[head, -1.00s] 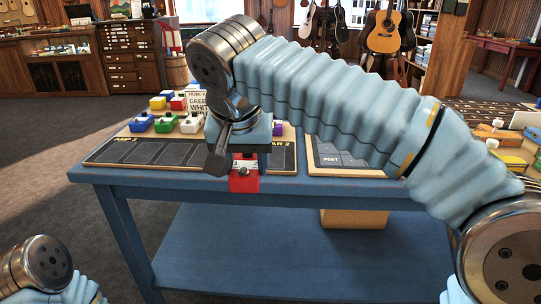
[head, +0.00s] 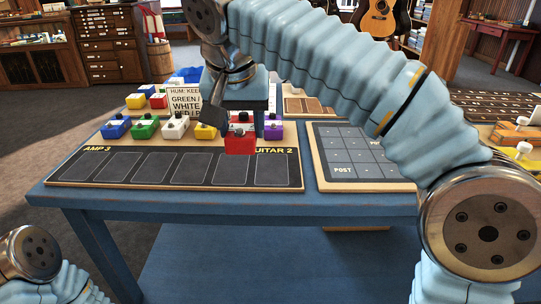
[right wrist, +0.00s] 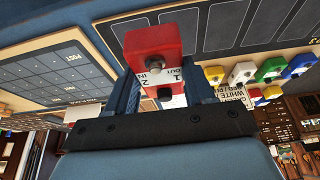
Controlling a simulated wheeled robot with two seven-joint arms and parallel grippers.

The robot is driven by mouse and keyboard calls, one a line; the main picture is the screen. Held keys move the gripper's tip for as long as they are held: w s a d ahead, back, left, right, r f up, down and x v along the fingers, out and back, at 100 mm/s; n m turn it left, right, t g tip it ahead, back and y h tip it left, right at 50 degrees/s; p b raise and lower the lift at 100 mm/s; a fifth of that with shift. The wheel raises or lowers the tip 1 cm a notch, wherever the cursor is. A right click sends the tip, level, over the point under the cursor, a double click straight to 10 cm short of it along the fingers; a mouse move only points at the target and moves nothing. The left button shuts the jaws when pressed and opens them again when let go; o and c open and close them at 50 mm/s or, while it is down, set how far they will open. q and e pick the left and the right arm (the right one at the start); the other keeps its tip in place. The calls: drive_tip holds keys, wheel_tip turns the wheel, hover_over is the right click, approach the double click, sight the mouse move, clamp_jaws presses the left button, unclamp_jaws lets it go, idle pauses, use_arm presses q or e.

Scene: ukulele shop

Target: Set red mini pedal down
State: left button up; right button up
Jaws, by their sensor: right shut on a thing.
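The red mini pedal (head: 239,143) is between the fingers of my right gripper (head: 236,126), near the right end of the dark pedal board's back edge. In the right wrist view the pedal (right wrist: 153,45) shows its red body, a white label with "IN", "OUT", "1" and "2", and dark knobs. The gripper's two fingers (right wrist: 163,92) are shut on its sides. The pedal appears held above the board; the exact gap is hard to tell. The pedal board (head: 175,186) reads "AMP 3" and "GUITAR 2" and has several empty outlined slots. My left gripper is out of view.
Behind the board stand a blue pedal (head: 116,127), a green one (head: 145,128), a white one (head: 175,128), a yellow one (head: 205,131) and a purple one (head: 272,130). A text sign (head: 186,102) stands behind them. A gridded "POST" board (head: 360,160) lies to the right.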

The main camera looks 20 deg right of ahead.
drive_tip(key=w+d+f, duration=0.1)
drive_tip(key=d+f, duration=0.1)
drive_tip(key=w+d+f, duration=0.2)
drive_tip(key=w+d+f+b, duration=0.1)
drive_tip(key=w+d+f, duration=0.1)
drive_tip(key=f, duration=0.1)
drive_tip(key=shift+w+d, duration=0.2)
drive_tip(key=shift+w, duration=0.05)
drive_tip(key=shift+w+d+f+b, duration=0.15)
drive_tip(key=shift+f, duration=0.85)
drive_tip(key=shift+w+d+f+b, duration=0.1)
drive_tip(key=shift+d+f+b, duration=0.05)
drive_tip(key=shift+f, duration=0.8)
drive_tip(key=shift+f, duration=0.2)
drive_tip(key=o, duration=1.1)
